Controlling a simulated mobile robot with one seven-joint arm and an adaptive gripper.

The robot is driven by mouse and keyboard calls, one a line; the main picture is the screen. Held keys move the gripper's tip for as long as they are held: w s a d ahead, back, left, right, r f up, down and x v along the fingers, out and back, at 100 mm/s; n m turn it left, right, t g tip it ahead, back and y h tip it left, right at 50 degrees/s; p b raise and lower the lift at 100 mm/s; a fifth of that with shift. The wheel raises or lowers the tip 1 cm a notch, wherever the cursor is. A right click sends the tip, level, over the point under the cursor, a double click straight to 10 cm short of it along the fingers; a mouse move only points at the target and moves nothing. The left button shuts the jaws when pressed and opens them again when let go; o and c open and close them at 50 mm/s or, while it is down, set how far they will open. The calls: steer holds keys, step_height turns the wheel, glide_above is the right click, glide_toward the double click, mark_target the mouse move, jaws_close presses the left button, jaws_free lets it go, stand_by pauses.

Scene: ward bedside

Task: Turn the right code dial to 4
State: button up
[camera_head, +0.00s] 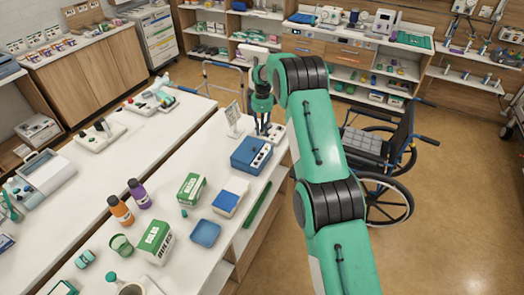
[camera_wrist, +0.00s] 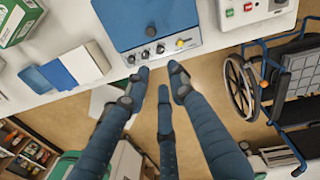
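A blue box (camera_head: 252,155) stands on the white counter, near its right edge. The wrist view shows its lid (camera_wrist: 150,20) and a pale front panel with three dark dials in a row and a yellow knob (camera_wrist: 183,42) at the right end. The right dark dial (camera_wrist: 160,49) sits just left of the yellow knob. The dials' numbers are too small to read. My gripper (camera_head: 264,130) is over the counter by the box's far end. In the wrist view its blue fingers (camera_wrist: 159,75) are spread and empty, with tips just below the panel and apart from the dials.
A white unit with green and red buttons (camera_wrist: 250,10) stands right of the box in the wrist view. A blue-and-white box (camera_head: 228,200), a blue tray (camera_head: 205,232) and a green-white carton (camera_head: 191,188) lie nearer. A wheelchair (camera_head: 380,160) stands on the floor at the right.

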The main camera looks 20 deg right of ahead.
mark_target(262, 153)
steer(key=f, duration=0.9)
steer(key=s+f, duration=0.1)
steer(key=f, duration=0.3)
steer(key=shift+a+f+p, duration=0.2)
steer(key=shift+p, duration=0.2)
jaws_close()
